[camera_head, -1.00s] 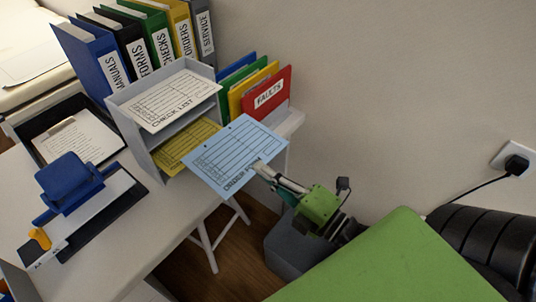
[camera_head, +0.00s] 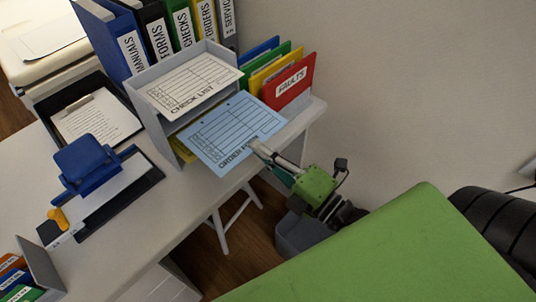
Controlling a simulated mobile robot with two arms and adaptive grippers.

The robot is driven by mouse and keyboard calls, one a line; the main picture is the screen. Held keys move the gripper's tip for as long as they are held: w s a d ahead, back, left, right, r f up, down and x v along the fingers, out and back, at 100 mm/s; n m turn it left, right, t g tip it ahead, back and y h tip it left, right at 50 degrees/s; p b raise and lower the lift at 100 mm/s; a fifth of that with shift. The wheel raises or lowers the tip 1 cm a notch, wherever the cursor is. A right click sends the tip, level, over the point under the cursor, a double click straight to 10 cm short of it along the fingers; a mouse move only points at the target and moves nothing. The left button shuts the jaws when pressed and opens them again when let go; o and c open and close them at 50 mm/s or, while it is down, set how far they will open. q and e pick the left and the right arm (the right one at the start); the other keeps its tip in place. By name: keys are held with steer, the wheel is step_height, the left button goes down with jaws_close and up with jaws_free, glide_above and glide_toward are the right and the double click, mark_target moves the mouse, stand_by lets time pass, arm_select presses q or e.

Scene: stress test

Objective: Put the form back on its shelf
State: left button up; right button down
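A light blue printed form, headed like an order form (camera_head: 228,128), is held by its near right corner in my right gripper (camera_head: 259,147). The gripper is shut on it. The form is tilted, in front of the grey shelf unit (camera_head: 163,127); whether its far edge is inside cannot be told. A white check list sheet (camera_head: 193,84) lies on the upper shelf. A yellow form (camera_head: 184,150) lies on a lower shelf, mostly hidden behind the blue form. My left gripper is not in view.
Binders (camera_head: 131,52) stand behind the shelf unit. Coloured folders, with a red faults folder (camera_head: 290,84) in front, stand right of it. A blue hole punch (camera_head: 88,162) and a black tray with a clipboard (camera_head: 92,120) are on the left. A green surface (camera_head: 400,250) fills the lower right.

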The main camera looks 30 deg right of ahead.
mark_target(240, 133)
steer(key=shift+f+x, duration=0.15)
steer(key=shift+x, duration=1.35)
steer(key=shift+f+x, duration=0.15)
steer(key=shift+x, duration=1.35)
steer(key=shift+w+r, duration=0.1)
steer(key=shift+w, duration=0.2)
steer(key=shift+w+a+g+p, duration=0.15)
steer(key=shift+w+a+p, duration=0.2)
steer(key=shift+w+p, duration=0.4)
steer(key=shift+w+a+g+p, duration=0.15)
steer(key=shift+w+a+p, duration=0.15)
steer(key=shift+w+p, duration=0.5)
steer(key=shift+f+p+x, duration=0.25)
steer(key=shift+p+x, duration=0.7)
steer(key=shift+x, duration=0.25)
steer(key=shift+w+a+f, duration=0.1)
steer(key=shift+w, duration=0.05)
steer(key=shift+w+a, duration=0.2)
steer(key=shift+w, duration=0.45)
steer(key=c, duration=2.2)
jaws_free()
